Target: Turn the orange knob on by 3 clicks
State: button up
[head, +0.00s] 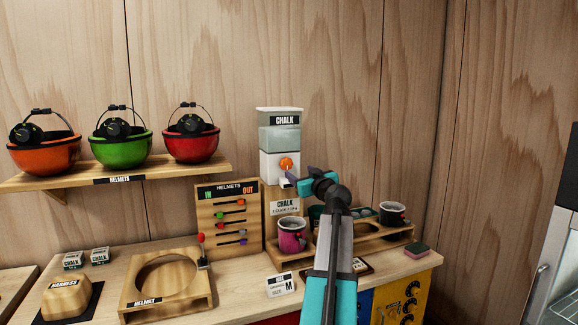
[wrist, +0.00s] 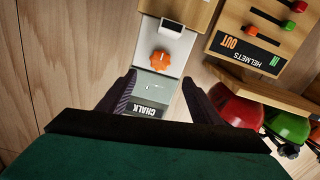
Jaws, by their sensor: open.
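The orange knob (head: 286,164) is on the white front of the chalk dispenser (head: 279,140), above its small spout. In the wrist view the orange knob (wrist: 160,60) shows upside down, with a small white mark on it. My gripper (head: 300,180) is just in front of the dispenser, a little below and right of the knob in the head view. In the wrist view my gripper's two dark fingers (wrist: 158,88) are spread wide, one on each side of the dispenser, with nothing between them touching the knob.
A helmet board (head: 227,218) with coloured sliders stands left of the dispenser. A pink mug (head: 292,236) sits below it, with a dark mug (head: 392,213) on the rack to the right. Helmets rest on a wall shelf (head: 120,172) at the upper left.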

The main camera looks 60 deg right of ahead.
aim_at(288, 164)
jog(key=shift+p+x, duration=1.85)
jog(key=shift+x, duration=4.3)
jog(key=shift+s, duration=0.1)
jog(key=shift+c, duration=0.4)
jog(key=shift+d, duration=0.1)
jog(key=c, duration=1)
